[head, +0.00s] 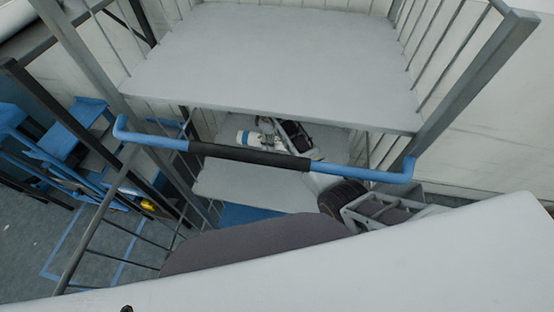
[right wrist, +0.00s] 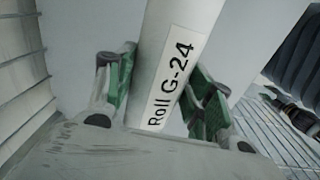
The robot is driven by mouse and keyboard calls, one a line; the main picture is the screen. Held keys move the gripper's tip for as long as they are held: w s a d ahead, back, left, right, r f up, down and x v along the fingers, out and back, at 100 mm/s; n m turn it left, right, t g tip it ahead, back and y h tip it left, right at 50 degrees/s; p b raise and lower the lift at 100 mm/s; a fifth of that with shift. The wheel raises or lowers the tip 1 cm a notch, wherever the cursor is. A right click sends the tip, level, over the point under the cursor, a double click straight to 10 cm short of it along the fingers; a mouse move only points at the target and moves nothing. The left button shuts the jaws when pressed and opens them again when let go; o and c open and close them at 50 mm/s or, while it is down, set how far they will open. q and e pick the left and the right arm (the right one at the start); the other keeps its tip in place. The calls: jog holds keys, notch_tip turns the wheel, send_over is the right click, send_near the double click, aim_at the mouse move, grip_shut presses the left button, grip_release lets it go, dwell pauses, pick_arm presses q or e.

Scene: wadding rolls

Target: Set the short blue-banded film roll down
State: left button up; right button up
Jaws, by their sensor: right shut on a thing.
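The short film roll (head: 246,137) is white with a blue band near its left end in the head view. It lies lengthwise over the cart's lower shelf (head: 225,180); I cannot tell if it touches the shelf. My right gripper (head: 267,130) is shut on the roll, its arm reaching in below the upper shelf. In the right wrist view, the roll (right wrist: 195,15) carries a label reading "Roll G-24" and sits between the green-padded fingers of the right gripper (right wrist: 158,78). The blue band is not visible there. My left gripper is not in view.
The cart's upper shelf (head: 270,60) is bare and overhangs the lower one. A blue handle with a black grip (head: 250,157) crosses in front of my right arm. Wire side bars and grey posts flank the shelves. Blue frames (head: 75,125) stand at the left.

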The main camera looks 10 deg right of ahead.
jog(key=shift+w+f, duration=0.1)
jog(key=shift+f, duration=2.8)
jog(key=shift+f+b, duration=0.45)
jog(key=shift+f, duration=1.65)
jog(key=shift+f, duration=0.1)
jog(key=o, duration=1.4)
jog(key=shift+s+a+r+p, duration=0.1)
jog(key=shift+r+p, duration=0.1)
jog(key=shift+r, duration=1.85)
jog(key=shift+s+d+r+p, duration=0.1)
jog(key=shift+r+p, duration=0.15)
jog(key=shift+r, duration=1.75)
jog(key=shift+s+a+r+p, duration=0.1)
jog(key=shift+r+p, duration=0.1)
jog(key=shift+r, duration=1.85)
